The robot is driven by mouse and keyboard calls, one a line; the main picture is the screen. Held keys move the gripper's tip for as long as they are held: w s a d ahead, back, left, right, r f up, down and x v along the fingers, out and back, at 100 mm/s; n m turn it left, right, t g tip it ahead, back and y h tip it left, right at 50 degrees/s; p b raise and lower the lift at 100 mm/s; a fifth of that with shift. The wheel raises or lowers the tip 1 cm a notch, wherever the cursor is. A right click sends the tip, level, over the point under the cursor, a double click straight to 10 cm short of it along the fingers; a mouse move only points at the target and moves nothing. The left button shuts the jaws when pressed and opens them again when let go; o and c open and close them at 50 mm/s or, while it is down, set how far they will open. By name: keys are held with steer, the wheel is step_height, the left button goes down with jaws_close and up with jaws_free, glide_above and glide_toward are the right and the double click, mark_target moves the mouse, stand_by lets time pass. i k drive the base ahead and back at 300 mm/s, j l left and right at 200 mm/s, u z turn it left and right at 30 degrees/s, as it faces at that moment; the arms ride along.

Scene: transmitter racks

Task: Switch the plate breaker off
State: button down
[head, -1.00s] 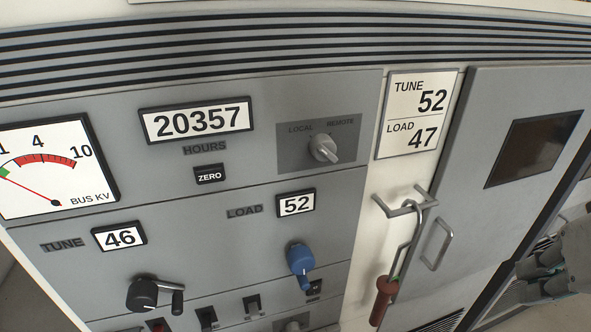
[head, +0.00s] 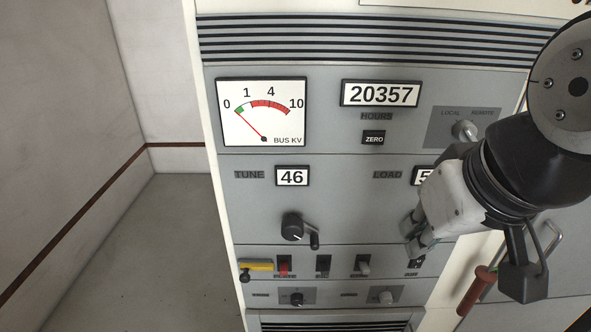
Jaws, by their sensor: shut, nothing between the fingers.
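A row of breaker switches sits low on the grey rack front in the head view: a red one (head: 284,266), a dark one (head: 323,266) and a grey one (head: 363,266). The labels under them are too small to read, so I cannot tell which is the plate breaker. My gripper (head: 412,238) is shut and empty, in front of the right part of the panel, above and to the right of these switches. It hides the blue load knob's place and part of the load counter.
The tune crank (head: 294,228) sticks out above the switches. A yellow handle (head: 256,266) is at the row's left end. A red-handled hook (head: 478,290) hangs at right. The bus meter (head: 263,112) reads near the green mark. Open floor (head: 165,240) lies left.

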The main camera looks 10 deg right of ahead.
mark_target(283, 266)
steer(key=u, duration=0.5)
steer(key=j+z, duration=0.25)
steer(key=j, duration=2.1)
steer(key=i+z, duration=0.05)
